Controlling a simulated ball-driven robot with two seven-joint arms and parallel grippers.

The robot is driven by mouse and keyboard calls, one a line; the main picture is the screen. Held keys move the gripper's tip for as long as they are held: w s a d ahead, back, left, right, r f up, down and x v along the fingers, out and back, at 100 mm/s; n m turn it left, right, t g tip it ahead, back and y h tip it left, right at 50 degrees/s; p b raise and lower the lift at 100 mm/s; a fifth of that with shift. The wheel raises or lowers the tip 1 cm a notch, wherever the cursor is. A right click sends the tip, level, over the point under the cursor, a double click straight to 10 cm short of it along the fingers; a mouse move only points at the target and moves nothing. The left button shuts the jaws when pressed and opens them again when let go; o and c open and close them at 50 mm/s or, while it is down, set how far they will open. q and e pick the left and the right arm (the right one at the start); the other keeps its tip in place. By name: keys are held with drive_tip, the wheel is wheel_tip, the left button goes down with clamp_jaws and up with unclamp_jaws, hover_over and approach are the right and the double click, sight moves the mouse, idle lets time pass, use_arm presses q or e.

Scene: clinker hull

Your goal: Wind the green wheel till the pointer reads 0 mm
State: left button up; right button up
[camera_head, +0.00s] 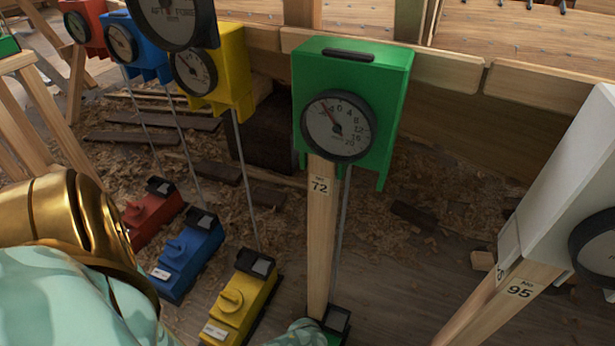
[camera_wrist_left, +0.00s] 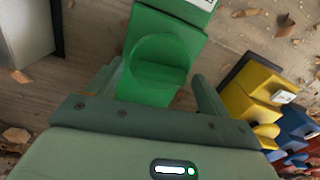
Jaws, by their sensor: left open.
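The green gauge box (camera_head: 352,75) stands on a wooden post marked No 72 in the head view. Its round dial (camera_head: 338,127) has a pointer slanting up and left, just left of the 0. A rod runs down from the box to the green winch (camera_head: 337,322), mostly cut off at the bottom edge. In the left wrist view the green wheel (camera_wrist_left: 158,60) shows on the winch body. My left gripper (camera_wrist_left: 153,88) is open, with one finger on each side of the wheel. I cannot tell whether the fingers touch it. My right gripper is not in view.
Yellow (camera_head: 240,300), blue (camera_head: 187,258) and red (camera_head: 152,212) winches stand left, under matching gauges. A white box (camera_head: 560,190) on post No 95 stands right. Wood shavings and offcuts litter the floor. Hull planks (camera_head: 470,130) cross behind.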

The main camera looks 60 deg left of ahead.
use_arm(q)
drive_tip(key=c, duration=1)
drive_tip(key=shift+m, duration=0.3)
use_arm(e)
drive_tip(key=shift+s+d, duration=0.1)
